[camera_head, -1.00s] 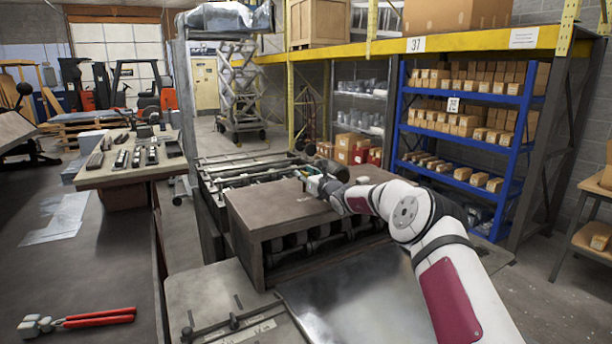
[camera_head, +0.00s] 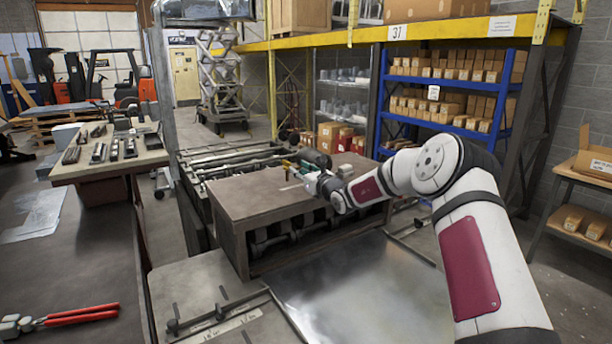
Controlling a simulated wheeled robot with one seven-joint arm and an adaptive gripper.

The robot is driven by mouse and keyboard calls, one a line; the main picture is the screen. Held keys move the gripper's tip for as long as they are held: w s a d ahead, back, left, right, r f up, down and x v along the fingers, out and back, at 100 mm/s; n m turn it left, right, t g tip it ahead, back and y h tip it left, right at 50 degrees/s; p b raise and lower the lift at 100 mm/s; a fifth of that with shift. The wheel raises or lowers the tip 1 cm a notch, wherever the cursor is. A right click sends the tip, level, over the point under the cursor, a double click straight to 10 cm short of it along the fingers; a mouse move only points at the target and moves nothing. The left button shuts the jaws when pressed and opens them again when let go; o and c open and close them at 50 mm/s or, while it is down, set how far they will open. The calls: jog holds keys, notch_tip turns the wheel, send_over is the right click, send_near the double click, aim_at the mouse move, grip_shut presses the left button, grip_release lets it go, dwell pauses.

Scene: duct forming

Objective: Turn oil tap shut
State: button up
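My gripper (camera_head: 308,177) is at the end of my white arm, small and far off, over the top of the brown forming machine (camera_head: 262,197). Something small and yellowish-green (camera_head: 288,164) shows just beyond my gripper. I cannot tell whether it is the oil tap, or whether my gripper touches it. The fingers are too small and partly hidden to tell if they are open or shut. A dark cylinder (camera_head: 316,158) lies behind my gripper at the machine's far edge.
A shiny metal sheet (camera_head: 360,290) lies in front of the machine. Red-handled pliers (camera_head: 70,316) lie on the left bench. A table of tools (camera_head: 115,160) stands left. Blue shelves (camera_head: 455,95) with boxes stand behind my arm.

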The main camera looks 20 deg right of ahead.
jog(key=shift+v, duration=1.8)
